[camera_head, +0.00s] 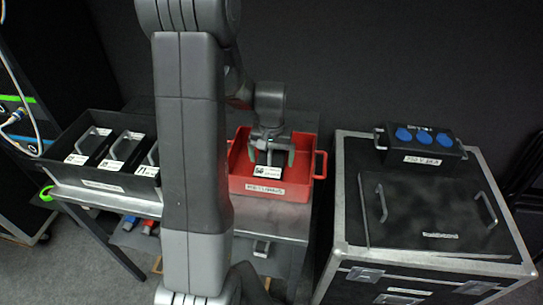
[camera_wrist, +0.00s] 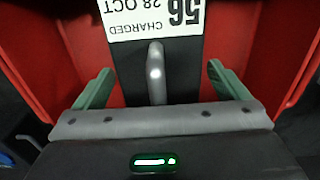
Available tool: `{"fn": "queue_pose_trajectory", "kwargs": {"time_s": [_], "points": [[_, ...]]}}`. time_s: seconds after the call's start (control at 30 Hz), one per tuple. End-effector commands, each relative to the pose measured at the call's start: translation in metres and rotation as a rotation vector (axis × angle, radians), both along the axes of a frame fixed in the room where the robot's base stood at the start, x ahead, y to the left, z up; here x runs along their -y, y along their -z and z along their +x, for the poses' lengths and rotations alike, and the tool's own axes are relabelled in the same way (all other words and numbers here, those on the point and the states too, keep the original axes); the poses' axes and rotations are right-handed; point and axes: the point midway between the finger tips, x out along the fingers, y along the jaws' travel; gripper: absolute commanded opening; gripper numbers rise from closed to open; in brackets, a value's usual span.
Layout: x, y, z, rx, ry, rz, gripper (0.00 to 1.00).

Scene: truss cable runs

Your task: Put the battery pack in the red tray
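The red tray (camera_head: 318,165) stands on the table in the middle of the head view. A black battery pack with a white label (camera_head: 268,172) is inside it. In the wrist view the pack's label (camera_wrist: 150,15) reads "CHARGED 28 OCT 56", and its grey handle (camera_wrist: 156,75) stands between my fingers. My gripper (camera_head: 271,156) is over the pack inside the tray. In the wrist view its green fingertips (camera_wrist: 160,88) are wide apart, one each side of the handle, with gaps to it. The pack's underside is hidden.
A black bin (camera_head: 62,140) at left holds several similar packs with handles; my arm hides its right end. At right stands a black flight case (camera_head: 420,268) with a box of blue sockets (camera_head: 421,146) on top. Red tray walls (camera_wrist: 275,45) rise close around my gripper.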

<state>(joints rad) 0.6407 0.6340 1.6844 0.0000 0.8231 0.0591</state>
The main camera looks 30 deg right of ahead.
Motion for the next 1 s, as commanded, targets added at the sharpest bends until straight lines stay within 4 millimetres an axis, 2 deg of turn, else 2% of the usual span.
{"fn": "queue_pose_trajectory", "kwargs": {"time_s": [0.17,0.27,0.7,0.83,1.0], "points": [[0.0,-0.002,0.0,0.0,0.0,0.0,0.94],[0.001,-0.011,0.001,0.002,0.0,-0.002,0.94],[0.001,-0.099,0.001,0.004,0.0,-0.003,0.94],[0.0,-0.115,0.001,0.002,0.0,-0.002,0.94],[0.0,-0.123,0.0,-0.001,0.0,0.001,0.94]]}}
